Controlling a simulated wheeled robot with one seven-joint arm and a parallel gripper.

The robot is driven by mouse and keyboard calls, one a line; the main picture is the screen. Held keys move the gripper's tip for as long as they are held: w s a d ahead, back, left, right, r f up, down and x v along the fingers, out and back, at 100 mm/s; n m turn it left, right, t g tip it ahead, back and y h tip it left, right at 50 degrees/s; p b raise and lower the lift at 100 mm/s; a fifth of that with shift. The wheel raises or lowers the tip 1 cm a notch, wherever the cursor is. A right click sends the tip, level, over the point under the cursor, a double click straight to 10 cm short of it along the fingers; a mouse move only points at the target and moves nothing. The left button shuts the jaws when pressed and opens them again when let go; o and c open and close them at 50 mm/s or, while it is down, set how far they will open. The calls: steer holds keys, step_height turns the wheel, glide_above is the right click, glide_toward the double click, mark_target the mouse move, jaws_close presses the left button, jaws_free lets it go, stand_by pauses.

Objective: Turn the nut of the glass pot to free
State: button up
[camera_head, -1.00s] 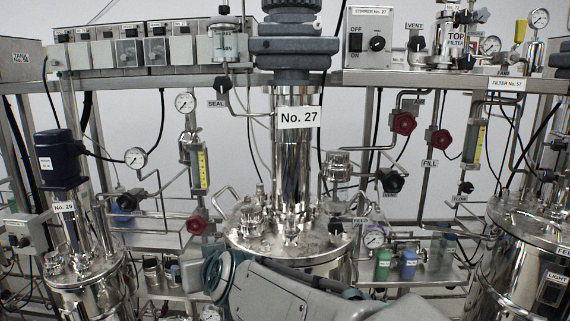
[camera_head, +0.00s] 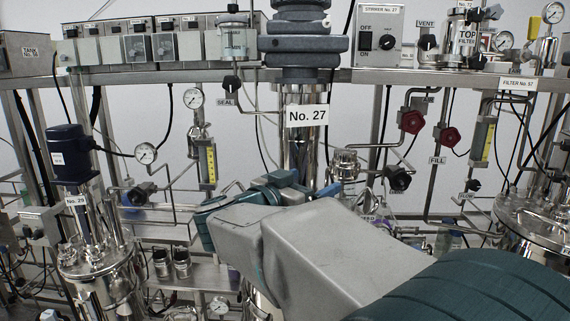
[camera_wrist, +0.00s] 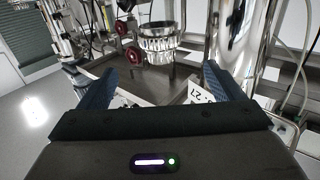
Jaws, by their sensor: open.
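The glass pot (camera_head: 345,160) is a small clear pot with a metal ring, standing right of the No. 27 column above the vessel lid. In the wrist view the pot (camera_wrist: 158,28) is ahead of my gripper, with its ribbed metal nut (camera_wrist: 158,45) below the glass. My gripper (camera_wrist: 159,72) is open, its two blue fingers spread either side of the nut's line, apart from it and with nothing between them. In the head view my gripper is left of the pot, in front of the column; its fingertips are hard to make out there.
The steel No. 27 column (camera_head: 300,150) stands close to my gripper. Red valve knobs (camera_head: 411,122), a black knob (camera_head: 398,178) and thin pipes crowd the pot's right. A shelf rail (camera_head: 200,77) crosses above. My arm hides much of the vessel lid.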

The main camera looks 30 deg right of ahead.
mark_target(336, 170)
steer(key=p+x, duration=0.2)
steer(key=x, duration=1.1)
steer(key=shift+d, duration=0.1)
